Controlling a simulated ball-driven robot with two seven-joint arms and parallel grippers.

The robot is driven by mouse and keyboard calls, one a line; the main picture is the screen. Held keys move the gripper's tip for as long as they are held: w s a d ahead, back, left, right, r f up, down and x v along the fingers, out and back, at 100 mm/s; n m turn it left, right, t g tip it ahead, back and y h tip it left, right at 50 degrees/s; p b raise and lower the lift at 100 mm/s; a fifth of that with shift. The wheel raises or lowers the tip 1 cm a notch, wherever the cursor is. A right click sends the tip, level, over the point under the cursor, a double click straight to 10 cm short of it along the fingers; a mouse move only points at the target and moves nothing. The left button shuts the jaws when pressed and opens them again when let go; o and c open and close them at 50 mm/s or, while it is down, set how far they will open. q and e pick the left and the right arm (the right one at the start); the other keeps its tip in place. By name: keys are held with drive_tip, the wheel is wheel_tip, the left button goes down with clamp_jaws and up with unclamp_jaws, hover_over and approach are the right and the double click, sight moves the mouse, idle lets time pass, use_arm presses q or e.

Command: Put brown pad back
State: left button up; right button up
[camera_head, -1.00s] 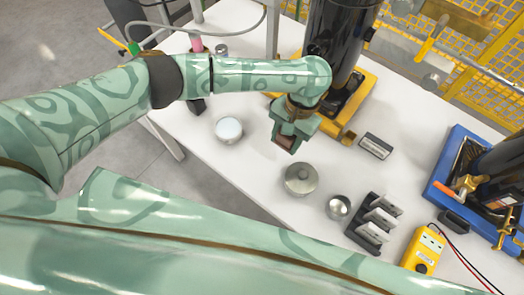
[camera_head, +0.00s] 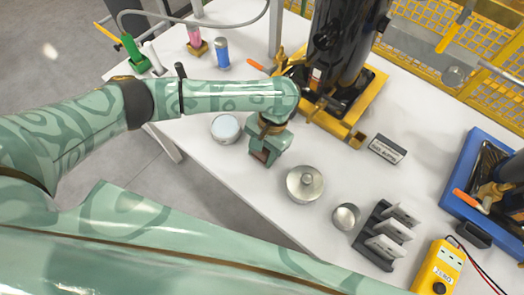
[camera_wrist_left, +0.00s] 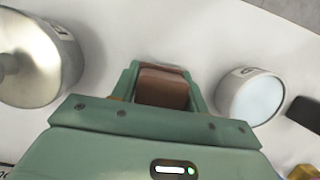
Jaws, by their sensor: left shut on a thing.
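My left gripper (camera_head: 263,158) is shut on the brown pad (camera_head: 260,155). In the head view it is over the white table, between a round container with a pale top (camera_head: 225,128) and a lidded metal pot (camera_head: 304,184). In the left wrist view the brown pad (camera_wrist_left: 162,87) shows between the two green fingers of my left gripper (camera_wrist_left: 163,80). The pot (camera_wrist_left: 40,60) is on the left there and the pale-topped container (camera_wrist_left: 252,96) on the right. How high the pad is above the table is hard to tell. My right gripper is not in view.
A black cylinder (camera_head: 345,40) stands on a yellow base (camera_head: 350,127) behind the gripper. A small metal cup (camera_head: 345,216), a dark rack with pale plates (camera_head: 385,235), a labelled box (camera_head: 387,150) and a yellow meter (camera_head: 437,268) are to the right. A blue base (camera_head: 462,180) stands far right.

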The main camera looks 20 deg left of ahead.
use_arm(q)
drive_tip(key=shift+f, duration=0.25)
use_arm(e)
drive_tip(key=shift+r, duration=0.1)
use_arm(q)
drive_tip(key=shift+s+a+f, duration=0.1)
drive_tip(key=shift+s+f, duration=0.2)
drive_tip(key=shift+f, duration=0.1)
drive_tip(key=o, duration=1.3)
drive_tip(key=shift+s+f, duration=0.1)
drive_tip(key=shift+f, duration=0.05)
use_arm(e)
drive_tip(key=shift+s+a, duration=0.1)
use_arm(q)
drive_tip(key=shift+r, duration=0.25)
drive_tip(key=p+v, duration=0.5)
drive_tip(key=v, duration=0.8)
drive_tip(key=shift+r+p, duration=0.15)
drive_tip(key=shift+p, duration=0.25)
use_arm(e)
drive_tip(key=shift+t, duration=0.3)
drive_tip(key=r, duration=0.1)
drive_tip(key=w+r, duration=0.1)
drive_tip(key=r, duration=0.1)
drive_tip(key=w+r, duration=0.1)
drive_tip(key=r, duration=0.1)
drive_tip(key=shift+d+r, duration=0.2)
